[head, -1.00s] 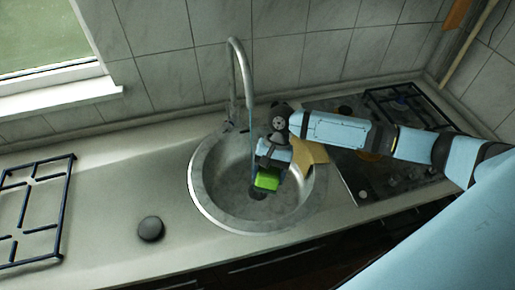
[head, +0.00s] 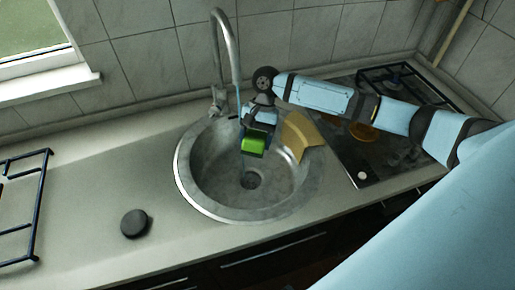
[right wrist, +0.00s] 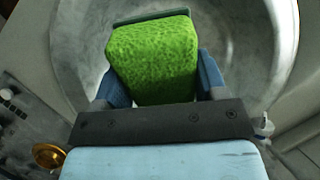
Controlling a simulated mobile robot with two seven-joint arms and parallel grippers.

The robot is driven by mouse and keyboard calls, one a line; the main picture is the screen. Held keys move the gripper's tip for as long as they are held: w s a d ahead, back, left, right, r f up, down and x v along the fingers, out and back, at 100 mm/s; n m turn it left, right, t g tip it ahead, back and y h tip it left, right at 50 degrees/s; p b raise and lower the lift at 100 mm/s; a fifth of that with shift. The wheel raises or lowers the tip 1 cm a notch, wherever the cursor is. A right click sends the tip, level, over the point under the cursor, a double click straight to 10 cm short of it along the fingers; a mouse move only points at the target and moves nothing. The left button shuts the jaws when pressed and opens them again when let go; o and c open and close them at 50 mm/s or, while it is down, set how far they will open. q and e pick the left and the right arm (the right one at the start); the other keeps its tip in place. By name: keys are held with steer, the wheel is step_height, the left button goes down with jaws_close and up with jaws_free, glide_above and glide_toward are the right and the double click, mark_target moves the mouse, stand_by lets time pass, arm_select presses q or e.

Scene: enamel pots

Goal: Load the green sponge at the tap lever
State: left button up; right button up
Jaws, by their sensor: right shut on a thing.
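The green sponge (head: 253,146) is in my right gripper (head: 258,133), over the round sink basin in the head view. In the right wrist view the sponge (right wrist: 155,60) sits between the two blue fingers of the right gripper (right wrist: 158,88), which is shut on it. The tap (head: 226,50) rises behind the sink, its spout close to the left of my right gripper. A small lever part (head: 216,100) shows at the tap's base. A thin blue stream seems to run down from the spout beside the gripper. My left gripper is out of view.
The steel sink (head: 190,185) is set in the pale counter (head: 90,210). A tan cloth-like piece (head: 303,132) lies over its right rim. A dark round disc (head: 135,223) lies left of it. A stove (head: 370,165) is at the right, a black grate (head: 20,205) at the left.

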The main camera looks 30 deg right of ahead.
mark_target(253, 130)
steer(key=w+b, duration=0.1)
steer(key=b, duration=0.1)
steer(key=w+d+f+b, duration=0.1)
steer(key=shift+w, duration=0.35)
steer(key=shift+w+b, duration=0.3)
steer(key=shift+b, duration=0.05)
steer(key=shift+w+d+r+p, duration=0.2)
steer(key=shift+w+p, duration=0.25)
steer(key=shift+p, duration=0.15)
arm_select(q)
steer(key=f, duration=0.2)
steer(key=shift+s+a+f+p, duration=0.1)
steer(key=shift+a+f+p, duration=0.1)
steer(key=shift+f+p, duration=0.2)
arm_select(e)
steer(key=w, duration=0.2)
steer(key=shift+w+d+f, duration=0.35)
steer(key=shift+d+f, duration=0.05)
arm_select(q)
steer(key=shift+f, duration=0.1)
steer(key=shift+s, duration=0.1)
